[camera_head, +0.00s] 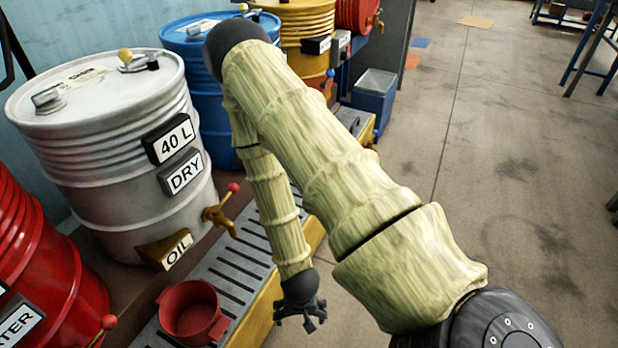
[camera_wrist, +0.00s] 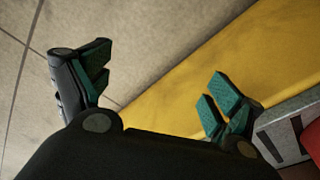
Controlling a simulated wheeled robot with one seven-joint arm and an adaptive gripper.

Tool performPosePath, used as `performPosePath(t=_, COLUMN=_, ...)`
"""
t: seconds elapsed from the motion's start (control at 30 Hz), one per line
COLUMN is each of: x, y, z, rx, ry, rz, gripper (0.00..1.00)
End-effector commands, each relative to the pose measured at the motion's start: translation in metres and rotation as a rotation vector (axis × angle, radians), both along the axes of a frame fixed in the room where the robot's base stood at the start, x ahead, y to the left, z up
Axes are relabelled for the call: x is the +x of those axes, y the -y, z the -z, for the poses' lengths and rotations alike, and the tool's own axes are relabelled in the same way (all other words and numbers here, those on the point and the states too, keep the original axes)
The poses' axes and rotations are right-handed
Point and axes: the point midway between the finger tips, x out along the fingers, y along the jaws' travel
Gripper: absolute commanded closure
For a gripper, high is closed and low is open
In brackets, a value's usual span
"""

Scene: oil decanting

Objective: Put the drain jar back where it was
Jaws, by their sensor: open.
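A red jar (camera_head: 191,314) with a handle on its right side stands upright on the slatted grey grate, below and in front of the white drum. It looks like the drain jar. In the wrist view a small piece of red (camera_wrist: 311,138) shows at the right edge, probably the same jar. My gripper (camera_head: 301,312) hangs to the right of the jar, by the yellow front edge of the grate stand, apart from the jar. In the wrist view my gripper's two fingers (camera_wrist: 160,85) are spread wide with nothing between them.
The white drum (camera_head: 120,200) has a brass tap (camera_head: 222,217) with a red knob above the grate (camera_head: 237,262). A red drum (camera_head: 45,270) stands at left, blue and yellow drums behind. A blue bin (camera_head: 374,95) stands farther back.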

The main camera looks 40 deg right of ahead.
Motion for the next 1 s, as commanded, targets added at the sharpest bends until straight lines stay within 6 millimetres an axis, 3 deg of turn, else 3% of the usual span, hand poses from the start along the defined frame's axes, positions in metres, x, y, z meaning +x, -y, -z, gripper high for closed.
performPosePath(t=0.03, x=-0.021, y=-0.01, z=0.007, rx=-0.002, ry=-0.027, rz=-0.118, gripper=0.07)
performPosePath(t=0.1, x=-0.043, y=-0.021, z=0.013, rx=-0.001, ry=-0.05, rz=-0.271, gripper=0.07)
performPosePath(t=0.3, x=-0.084, y=-0.043, z=0.021, rx=0.017, ry=-0.086, rz=-0.563, gripper=0.07)
performPosePath(t=0.77, x=-0.093, y=-0.049, z=0.022, rx=0.022, ry=-0.09, rz=-0.633, gripper=0.07)
performPosePath(t=1.0, x=-0.093, y=-0.049, z=-0.002, rx=0.022, ry=-0.09, rz=-0.632, gripper=0.07)
